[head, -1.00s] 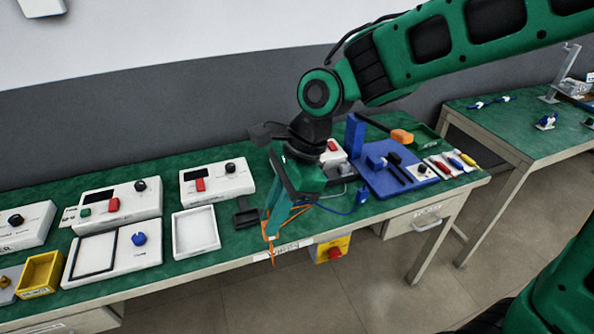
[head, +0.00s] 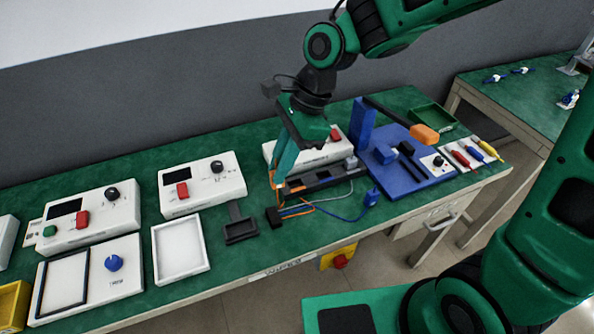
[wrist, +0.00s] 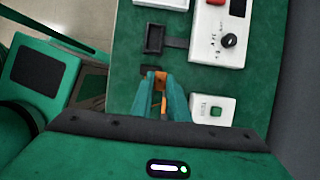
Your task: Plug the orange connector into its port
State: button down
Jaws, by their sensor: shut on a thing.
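My gripper (head: 275,188) points down over the bench, left of the white pump unit. It is shut on the orange connector (wrist: 160,82), which shows between the teal fingers in the wrist view. In the head view the fingers mostly hide the connector. A dark strip with recesses (head: 322,181) stands along the front of the white unit (head: 290,150). I cannot tell which recess is the orange port.
A blue connector (head: 372,197) on a blue cable lies near the front edge. A blue fixture (head: 400,180) with an upright post stands right. A black holder (head: 240,229) and a white tray (head: 180,248) lie left. Bare green bench separates the holder and the black block.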

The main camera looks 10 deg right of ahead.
jog(key=shift+w+d+f, duration=0.75)
jog(key=shift+w+f, duration=0.25)
jog(key=shift+f, duration=0.45)
jog(key=shift+w+d+f, duration=0.8)
jog(key=shift+w+f, duration=0.15)
jog(key=shift+f, duration=0.45)
jog(key=shift+w+d+f, duration=0.75)
jog(key=shift+w+f, duration=0.25)
jog(key=shift+f, duration=0.45)
jog(key=shift+f, duration=0.1)
jog(key=c, duration=1.7)
grip_release()
jog(key=v, duration=1.2)
